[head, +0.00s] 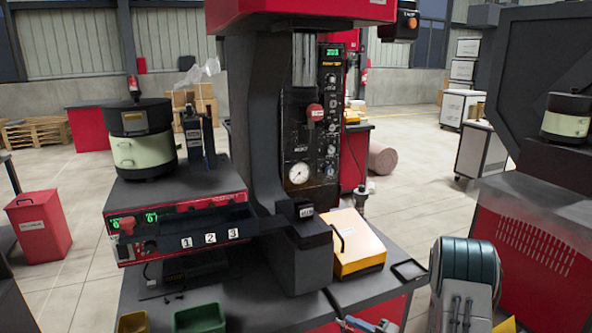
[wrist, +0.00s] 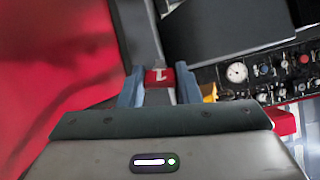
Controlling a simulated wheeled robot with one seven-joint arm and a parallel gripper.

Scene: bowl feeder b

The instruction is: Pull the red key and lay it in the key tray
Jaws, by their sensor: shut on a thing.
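In the wrist view, my gripper (wrist: 158,76) is shut on a small red block-like thing with a white mark, which I take to be the red key (wrist: 157,78). The rest of the key is hidden or too small to tell. In the head view, the gripper's fingers do not show clearly. A small flat dark tray (head: 408,270) lies at the right end of the bench and appears empty. It may be the key tray, but no label on it is readable.
A press column (head: 300,255) stands mid-bench, with a yellow box (head: 356,245) to its right. A dark ledge (head: 190,226) with tags 1, 2 and 3 fronts the feeder unit. Green (head: 198,319) and yellow (head: 133,323) bins sit at the near edge.

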